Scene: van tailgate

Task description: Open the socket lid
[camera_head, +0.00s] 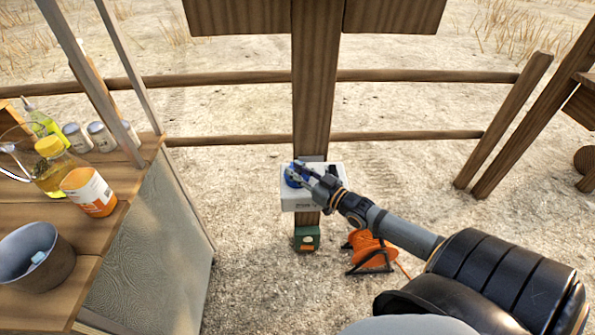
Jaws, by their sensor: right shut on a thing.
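The socket box (299,203) is pale grey and fixed to the wooden post in the middle of the head view. A round blue socket lid (294,173) is on the left part of its upper side. My right gripper (303,174) reaches in from the lower right, and its fingers are shut on the blue lid. The fingers hide part of the lid, so I cannot tell how far it is raised. My left gripper is not in view.
A green box (307,238) is low on the post. An orange cable reel (370,251) stands on the ground beside it. At the left a wooden counter (112,215) holds bottles, several cans and a grey bucket (35,256). Wooden rails (415,135) run behind the post.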

